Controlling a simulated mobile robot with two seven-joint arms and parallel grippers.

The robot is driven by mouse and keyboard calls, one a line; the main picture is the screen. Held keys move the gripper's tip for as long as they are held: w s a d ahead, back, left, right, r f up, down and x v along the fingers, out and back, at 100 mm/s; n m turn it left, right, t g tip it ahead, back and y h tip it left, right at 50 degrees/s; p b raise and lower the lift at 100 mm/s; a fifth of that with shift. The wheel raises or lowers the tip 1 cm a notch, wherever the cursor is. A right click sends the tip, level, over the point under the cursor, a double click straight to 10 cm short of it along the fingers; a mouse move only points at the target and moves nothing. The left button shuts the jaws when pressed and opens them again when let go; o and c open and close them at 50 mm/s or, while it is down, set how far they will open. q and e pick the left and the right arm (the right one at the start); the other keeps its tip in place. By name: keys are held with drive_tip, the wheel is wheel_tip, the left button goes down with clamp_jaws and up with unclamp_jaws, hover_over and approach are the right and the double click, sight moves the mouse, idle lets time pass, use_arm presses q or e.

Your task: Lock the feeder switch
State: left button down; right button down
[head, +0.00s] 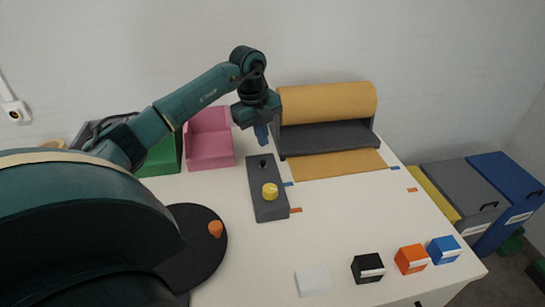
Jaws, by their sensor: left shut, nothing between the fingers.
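The likely feeder switch is a dark grey box (266,205) on the white table, left of the paper roll feeder. It carries a yellow knob (270,191) near its middle and a small black knob (262,165) near its far end. My left gripper (262,139) points down just above the far end of the box, over the black knob. Its fingers are shut with nothing between them. Whether they touch the knob cannot be told. My right gripper is not in view.
The feeder with a brown paper roll (328,103) stands at the back. Pink (209,145) and green (160,158) bins are at the left. A black disc (190,245) with an orange knob lies front left. Black (367,268), orange (411,259) and blue (444,250) boxes line the front right.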

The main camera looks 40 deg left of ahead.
sight(268, 173)
use_arm(q)
drive_tip(key=shift+a+r, duration=0.2)
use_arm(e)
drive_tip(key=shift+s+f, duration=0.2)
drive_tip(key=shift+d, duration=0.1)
use_arm(q)
drive_tip(key=shift+f, duration=0.15)
drive_tip(key=f, duration=0.6)
drive_tip(key=w+f, duration=0.1)
drive_tip(key=f, duration=0.2)
drive_tip(key=shift+w+d+f+p, duration=0.1)
drive_tip(key=shift+d+f+p, duration=0.2)
drive_tip(key=shift+f, duration=0.1)
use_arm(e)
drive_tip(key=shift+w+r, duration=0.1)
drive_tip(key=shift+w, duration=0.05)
